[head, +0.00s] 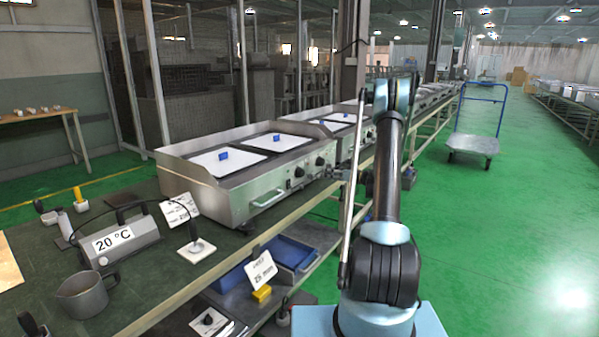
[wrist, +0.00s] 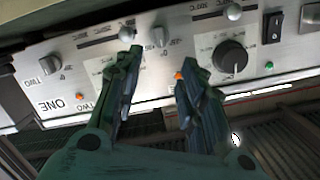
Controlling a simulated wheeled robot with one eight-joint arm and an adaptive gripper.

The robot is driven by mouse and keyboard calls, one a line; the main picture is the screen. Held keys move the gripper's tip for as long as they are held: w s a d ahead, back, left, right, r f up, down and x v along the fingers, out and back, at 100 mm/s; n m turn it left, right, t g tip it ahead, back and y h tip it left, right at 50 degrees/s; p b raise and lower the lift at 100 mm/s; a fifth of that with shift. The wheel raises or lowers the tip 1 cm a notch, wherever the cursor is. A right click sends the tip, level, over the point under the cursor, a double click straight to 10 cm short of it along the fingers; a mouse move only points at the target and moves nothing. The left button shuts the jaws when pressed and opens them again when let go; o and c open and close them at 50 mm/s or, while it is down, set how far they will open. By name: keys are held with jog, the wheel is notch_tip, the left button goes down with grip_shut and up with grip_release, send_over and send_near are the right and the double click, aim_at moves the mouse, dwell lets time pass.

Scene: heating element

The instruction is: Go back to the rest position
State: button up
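My gripper (wrist: 158,66) shows in the wrist view with its two dark fingers apart and nothing held between them. Its fingertips are in front of the steel control panel (wrist: 60,104) of a heating unit, near its knobs. I cannot tell whether a fingertip touches the panel. In the head view, my arm (head: 388,170) stands upright at the right of the heating unit (head: 240,194); the gripper is mostly hidden behind it.
The workbench (head: 150,277) holds a grey box labelled 20 °C (head: 120,239), a metal jug (head: 82,296) and small tools. A blue tray (head: 285,256) is on the lower shelf. A trolley (head: 473,144) stands behind. Green floor on the right is clear.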

jog(key=s+a+r+m+g+h, duration=0.1)
jog(key=s+a+r+g+h, duration=0.3)
jog(key=s+r, duration=0.7)
jog(key=s+a+r+m+g+h, duration=0.1)
jog(key=s+a+r+h, duration=0.15)
jog(key=s, duration=1.45)
jog(key=s+d+f+m+h, duration=0.1)
jog(key=s+d+f+h, duration=0.1)
jog(key=s, duration=0.9)
jog(key=s+d+f+m+g+h, duration=0.1)
jog(key=s+d+f+h, duration=0.2)
jog(key=s, duration=0.8)
jog(key=s+d+f+m+g+h, duration=0.1)
jog(key=s+d+f+h, duration=0.1)
jog(key=s, duration=1)
jog(key=shift+d+f+m, duration=0.4)
jog(key=shift+d+f, duration=0.25)
jog(key=shift+f, duration=0.2)
jog(key=shift+s, duration=0.1)
jog(key=shift+w+f, duration=0.2)
jog(key=shift+w, duration=0.2)
